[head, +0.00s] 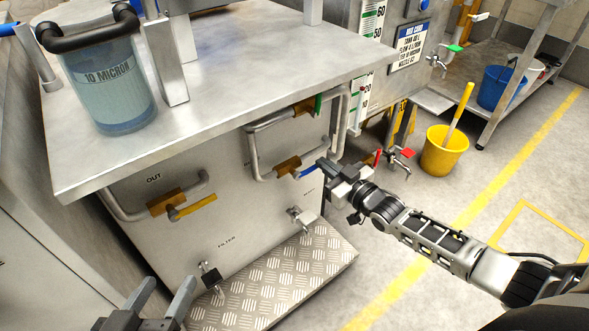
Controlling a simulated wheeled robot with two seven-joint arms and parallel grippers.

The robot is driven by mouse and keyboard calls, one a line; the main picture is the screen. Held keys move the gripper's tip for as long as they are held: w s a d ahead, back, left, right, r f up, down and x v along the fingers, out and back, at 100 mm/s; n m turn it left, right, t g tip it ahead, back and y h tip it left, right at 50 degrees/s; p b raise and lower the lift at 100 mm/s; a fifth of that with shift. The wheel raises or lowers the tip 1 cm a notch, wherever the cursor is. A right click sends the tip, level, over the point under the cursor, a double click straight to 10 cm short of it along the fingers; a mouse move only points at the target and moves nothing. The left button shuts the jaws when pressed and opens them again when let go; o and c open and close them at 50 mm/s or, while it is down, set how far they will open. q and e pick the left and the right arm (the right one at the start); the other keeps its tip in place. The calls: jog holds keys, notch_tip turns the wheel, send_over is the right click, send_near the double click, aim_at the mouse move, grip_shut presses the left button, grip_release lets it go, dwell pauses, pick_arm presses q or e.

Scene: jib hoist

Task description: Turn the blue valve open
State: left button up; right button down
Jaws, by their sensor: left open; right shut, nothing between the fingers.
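The blue valve has a blue lever (308,173) on a brass body (288,166), set in a grey pipe on the front of the steel filter cabinet. The lever slants down to the right from the body. My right gripper (322,178) is shut and empty, right beside the lever's outer end. I cannot tell whether it touches the lever, and it may hide its tip. My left gripper (168,292) is open and empty at the bottom left, well away from the valve and in front of the cabinet's lower part.
A yellow-handled valve (192,207) is at left on the cabinet and a green-handled one (318,105) above the blue valve. The steel tabletop (230,70) overhangs them. A chequered step plate (285,275) lies below. A yellow bucket (440,155) stands on open floor at right.

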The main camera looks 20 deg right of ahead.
dwell(0.7)
pick_arm(q)
jog(key=f+g+p, duration=0.1)
jog(key=p, duration=0.1)
jog(key=a+f+g+y+p, duration=0.1)
jog(key=f+p, duration=0.1)
jog(key=p, duration=0.1)
jog(key=shift+a+f+g+y, duration=0.2)
jog(key=shift+f+g+y, duration=0.05)
jog(key=shift+g+y, duration=0.05)
pick_arm(e)
jog(key=v, duration=1.6)
pick_arm(q)
jog(key=shift+a, duration=0.1)
